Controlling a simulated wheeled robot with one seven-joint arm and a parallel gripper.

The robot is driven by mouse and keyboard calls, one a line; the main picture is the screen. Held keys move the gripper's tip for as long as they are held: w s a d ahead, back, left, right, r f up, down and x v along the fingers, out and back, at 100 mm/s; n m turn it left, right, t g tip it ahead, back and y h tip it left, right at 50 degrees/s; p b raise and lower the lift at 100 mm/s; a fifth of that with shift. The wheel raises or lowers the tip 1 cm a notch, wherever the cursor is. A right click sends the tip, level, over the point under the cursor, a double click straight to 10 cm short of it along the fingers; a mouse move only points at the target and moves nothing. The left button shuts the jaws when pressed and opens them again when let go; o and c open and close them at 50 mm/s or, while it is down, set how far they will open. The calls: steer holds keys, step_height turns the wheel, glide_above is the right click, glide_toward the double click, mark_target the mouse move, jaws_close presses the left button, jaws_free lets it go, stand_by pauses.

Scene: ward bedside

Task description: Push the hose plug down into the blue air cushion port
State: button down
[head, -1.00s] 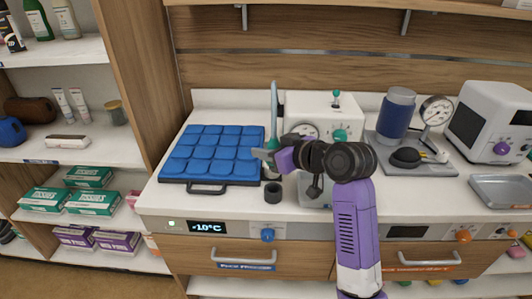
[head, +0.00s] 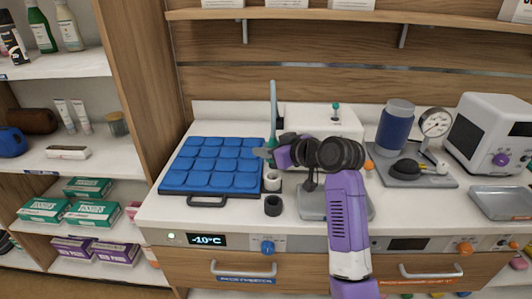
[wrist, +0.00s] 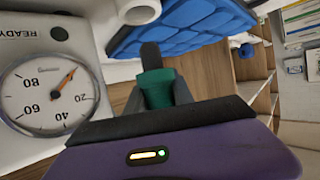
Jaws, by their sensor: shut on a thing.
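The blue air cushion (head: 215,160) lies on a dark tray at the left of the counter. A white round port (head: 272,183) and a dark round cup (head: 273,206) stand just right of it. My gripper (head: 268,151) is shut on the green hose plug (wrist: 157,88), whose dark end sticks out past the fingers in the wrist view. A pale teal hose (head: 273,105) rises from the grip. The gripper is above the white port, with a visible gap in the head view. Which port belongs to the cushion I cannot tell.
A white device with a dial gauge (wrist: 50,90) stands close by the gripper. Right of it are a blue cylinder with a gauge (head: 395,127), a white monitor (head: 492,135) and a metal tray (head: 503,202). The counter's front strip is clear.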

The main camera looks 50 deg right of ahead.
steer(key=shift+w+d, duration=0.1)
steer(key=shift+d, duration=0.05)
steer(key=shift+f, duration=0.1)
steer(key=shift+f+b, duration=0.65)
steer(key=shift+f, duration=0.35)
steer(key=shift+f+b, duration=1.15)
steer(key=shift+f, duration=0.85)
steer(key=c, duration=1)
jaws_free()
steer(key=v, duration=0.8)
